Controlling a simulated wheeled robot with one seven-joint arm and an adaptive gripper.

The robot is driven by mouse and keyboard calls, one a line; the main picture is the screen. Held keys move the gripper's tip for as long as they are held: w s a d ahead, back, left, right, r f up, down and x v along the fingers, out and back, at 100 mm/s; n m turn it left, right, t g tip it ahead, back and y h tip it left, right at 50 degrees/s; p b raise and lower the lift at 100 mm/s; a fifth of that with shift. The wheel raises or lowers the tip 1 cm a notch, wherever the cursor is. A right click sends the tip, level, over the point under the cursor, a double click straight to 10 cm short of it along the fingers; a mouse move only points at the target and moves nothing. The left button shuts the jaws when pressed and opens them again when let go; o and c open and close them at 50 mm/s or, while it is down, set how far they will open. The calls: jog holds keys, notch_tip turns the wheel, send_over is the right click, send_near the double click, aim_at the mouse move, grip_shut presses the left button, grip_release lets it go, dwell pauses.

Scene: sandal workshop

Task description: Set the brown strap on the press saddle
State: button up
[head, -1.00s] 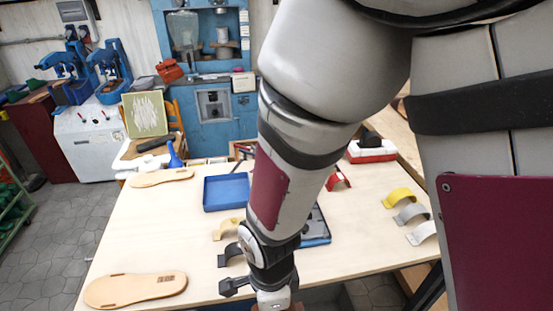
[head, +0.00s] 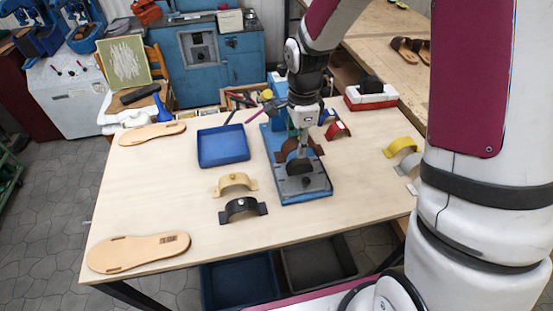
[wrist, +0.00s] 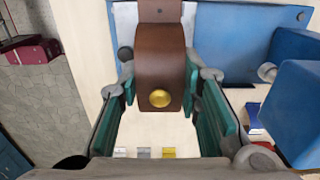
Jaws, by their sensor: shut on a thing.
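The brown strap (wrist: 160,70) is an arched band with a gold button, between the teal pads of my gripper (wrist: 160,88) in the wrist view. My gripper (head: 301,138) is shut on it. In the head view the brown strap (head: 316,149) shows low over the blue press (head: 318,197), just behind and around the top of the dark rounded saddle (head: 298,167). My gripper and wrist hide part of the press and strap. I cannot tell whether the strap touches the saddle.
A tan strap (head: 234,182) and a black strap (head: 243,207) stand left of the press, below a blue tray (head: 222,146). A red strap (head: 338,131) is behind right; a yellow strap (head: 402,146) is at the right. Sandal soles (head: 138,252) lie at the left.

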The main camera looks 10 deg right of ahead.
aim_at(299, 161)
jog(key=shift+w+d+r, duration=0.1)
jog(key=shift+w+d, duration=0.25)
jog(key=shift+w, duration=0.05)
jog(key=shift+f, duration=0.2)
jog(key=shift+f+b, duration=1.3)
jog(key=shift+f, duration=2.4)
jog(key=shift+f, duration=0.25)
jog(key=o, duration=1.4)
jog(key=shift+r+p, duration=1.15)
jog(key=shift+r, duration=2.35)
